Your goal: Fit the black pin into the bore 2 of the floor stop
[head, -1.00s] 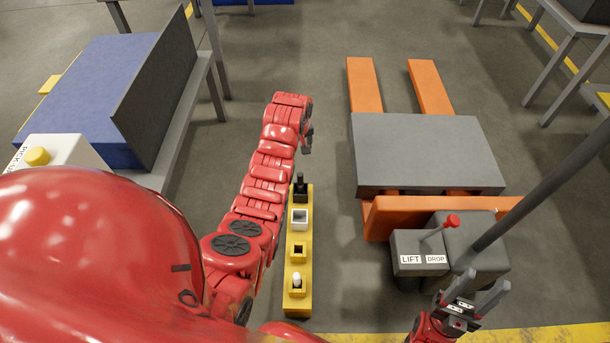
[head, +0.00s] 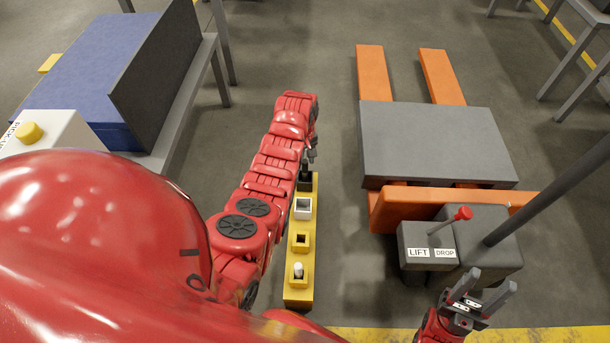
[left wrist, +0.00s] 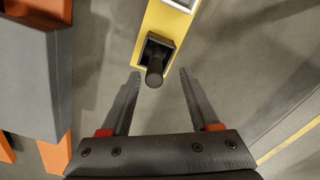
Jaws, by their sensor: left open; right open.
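The yellow floor stop (head: 299,268) is a long bar on the floor with several sockets along it. The black pin (left wrist: 155,70) stands in the black socket (left wrist: 158,48) at its far end; in the head view my gripper partly covers the pin. A white square socket (head: 303,208) and an empty yellow one (head: 301,240) follow, then a yellow one holding a white pin (head: 298,270). No bore numbers are legible. My left gripper (left wrist: 160,74) is open, its fingers either side of the black pin, with gaps on both sides. My right gripper (head: 484,286) is open and empty.
An orange pallet jack (head: 385,212) with a grey slab (head: 435,145) and a LIFT/DROP lever box (head: 428,245) stands right of the floor stop. A blue-topped bench (head: 85,80) stands at the left. Bare floor lies between stop and jack.

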